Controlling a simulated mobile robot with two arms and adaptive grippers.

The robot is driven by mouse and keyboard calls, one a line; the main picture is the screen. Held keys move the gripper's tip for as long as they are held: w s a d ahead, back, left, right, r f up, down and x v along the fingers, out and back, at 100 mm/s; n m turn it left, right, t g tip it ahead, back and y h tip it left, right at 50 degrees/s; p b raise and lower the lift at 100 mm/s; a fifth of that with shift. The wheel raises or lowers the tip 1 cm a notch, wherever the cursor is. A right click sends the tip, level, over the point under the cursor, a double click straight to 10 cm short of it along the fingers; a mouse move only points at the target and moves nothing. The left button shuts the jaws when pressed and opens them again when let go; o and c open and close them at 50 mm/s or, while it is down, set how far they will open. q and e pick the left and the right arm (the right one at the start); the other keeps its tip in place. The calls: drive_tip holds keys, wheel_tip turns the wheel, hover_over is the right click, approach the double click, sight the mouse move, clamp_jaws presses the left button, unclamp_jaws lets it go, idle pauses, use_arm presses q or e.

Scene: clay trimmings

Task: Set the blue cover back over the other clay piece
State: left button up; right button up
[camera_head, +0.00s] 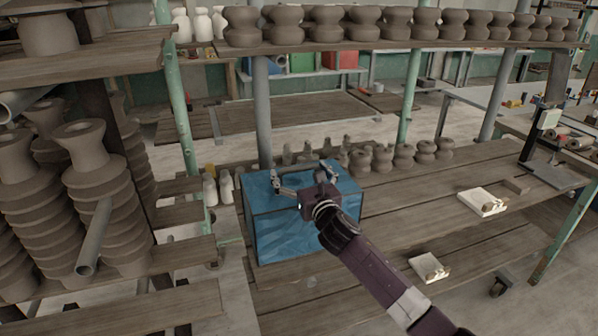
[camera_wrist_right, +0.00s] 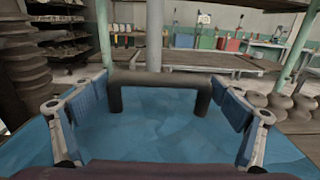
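The blue cover (camera_head: 285,228) stands box-shaped on the wooden bench, left of its middle; whatever is under it is hidden. Its blue top also fills the lower part of the right wrist view (camera_wrist_right: 160,138). A dark, handle-like bar (camera_wrist_right: 160,78) rises from that top, between the finger directions. My right gripper (camera_head: 302,178) is over the top of the cover. No uncovered clay piece can be picked out as the task's other one. My left gripper is not in view.
Dark clay pots (camera_head: 404,156) stand on the bench behind the cover, with white bottles (camera_head: 226,187) to its left. Two pale slabs (camera_head: 482,202) (camera_head: 430,267) lie on the right. A green post (camera_head: 178,105) and loaded shelves stand left. The bench between cover and slabs is mostly bare.

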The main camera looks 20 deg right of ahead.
drive_tip(key=shift+o, duration=0.6)
drive_tip(key=shift+r, duration=0.25)
drive_tip(key=shift+s+f, duration=0.15)
drive_tip(key=shift+s, duration=0.15)
drive_tip(key=s, duration=1.1)
drive_tip(key=shift+s+d+b, duration=0.2)
drive_tip(key=shift+b, duration=0.25)
